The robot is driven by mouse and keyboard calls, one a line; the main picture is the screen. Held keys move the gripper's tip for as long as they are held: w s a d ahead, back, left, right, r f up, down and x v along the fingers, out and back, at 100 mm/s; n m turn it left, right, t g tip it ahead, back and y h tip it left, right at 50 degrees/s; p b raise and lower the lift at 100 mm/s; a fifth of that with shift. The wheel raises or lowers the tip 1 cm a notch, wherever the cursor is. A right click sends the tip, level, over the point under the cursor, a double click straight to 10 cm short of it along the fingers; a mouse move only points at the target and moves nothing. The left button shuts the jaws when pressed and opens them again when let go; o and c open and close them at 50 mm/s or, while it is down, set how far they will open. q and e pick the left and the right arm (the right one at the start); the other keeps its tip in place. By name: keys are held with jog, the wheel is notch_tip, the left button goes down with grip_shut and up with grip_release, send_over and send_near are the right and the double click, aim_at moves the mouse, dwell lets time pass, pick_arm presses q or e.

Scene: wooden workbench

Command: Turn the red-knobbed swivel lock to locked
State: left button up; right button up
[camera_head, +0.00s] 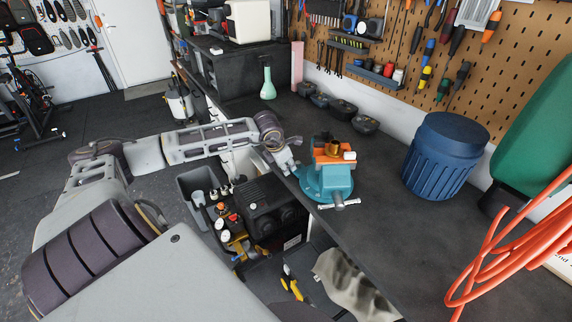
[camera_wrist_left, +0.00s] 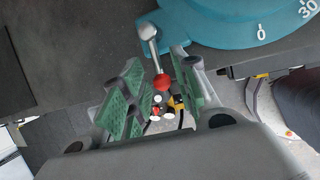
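The red-knobbed swivel lock shows in the left wrist view as a silver lever with a red knob (camera_wrist_left: 163,82). It sticks out beside the teal vise base (camera_wrist_left: 225,24), which bears the white marks 0 and 30. My left gripper (camera_wrist_left: 157,68) is open, its green-padded fingers either side of the lever, with gaps visible. In the head view the teal vise (camera_head: 328,186) stands at the bench's front edge, and my left gripper (camera_head: 287,162) is at its left side. The lock cannot be made out there. My right gripper is not in view.
A blue ribbed bin (camera_head: 445,157) stands right of the vise on the dark bench (camera_head: 385,215). An orange hose (camera_head: 490,250) hangs right.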

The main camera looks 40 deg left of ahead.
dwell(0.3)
pick_arm(q)
grip_shut()
